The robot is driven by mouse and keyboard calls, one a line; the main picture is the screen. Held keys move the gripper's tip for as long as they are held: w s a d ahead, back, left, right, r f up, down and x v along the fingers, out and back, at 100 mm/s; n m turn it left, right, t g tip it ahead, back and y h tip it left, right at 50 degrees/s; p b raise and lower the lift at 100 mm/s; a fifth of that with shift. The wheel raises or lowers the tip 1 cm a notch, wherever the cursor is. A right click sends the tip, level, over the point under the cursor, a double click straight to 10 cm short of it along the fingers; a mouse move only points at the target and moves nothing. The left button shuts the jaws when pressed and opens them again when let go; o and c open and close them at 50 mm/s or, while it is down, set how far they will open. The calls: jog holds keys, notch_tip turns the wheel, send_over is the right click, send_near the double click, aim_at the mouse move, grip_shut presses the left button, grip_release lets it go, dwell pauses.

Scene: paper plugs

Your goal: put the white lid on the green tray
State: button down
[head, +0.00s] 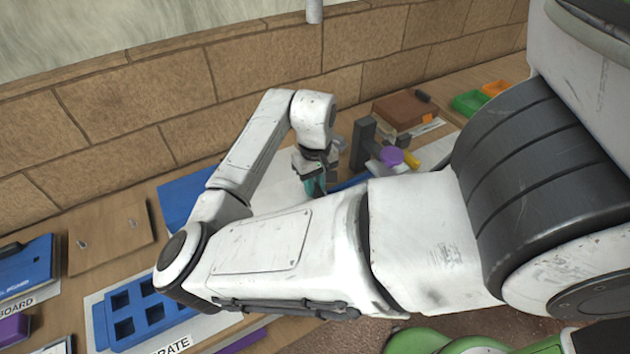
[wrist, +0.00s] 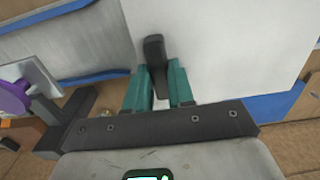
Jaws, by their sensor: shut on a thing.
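My gripper (head: 316,184) is at the middle of the bench in the head view, with its teal fingers pointing down. In the wrist view, my gripper (wrist: 160,88) is shut on a dark upright handle (wrist: 155,55). The handle stands in front of a broad white panel, which looks like the white lid (wrist: 225,45). My arm hides much of the pale area around the gripper in the head view. The green tray (head: 467,103) is at the far right of the bench in the head view, well apart from my gripper. It is not in the wrist view.
A dark post (head: 362,143) with a purple disc (head: 391,156) and a yellow piece (head: 411,160) stands right of my gripper. A brown box (head: 400,111) is behind them. An orange tray (head: 495,88) adjoins the green one. A brick wall (head: 180,130) runs behind.

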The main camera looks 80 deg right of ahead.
jog(key=shift+f+b, duration=1.55)
jog(key=shift+f, duration=2.55)
jog(key=c, duration=0.9)
grip_release()
jog(key=shift+r, duration=0.1)
notch_tip(320, 180, up, 11)
jog(key=shift+f+b, duration=0.15)
jog(key=shift+b, duration=0.45)
jog(key=shift+d, duration=0.1)
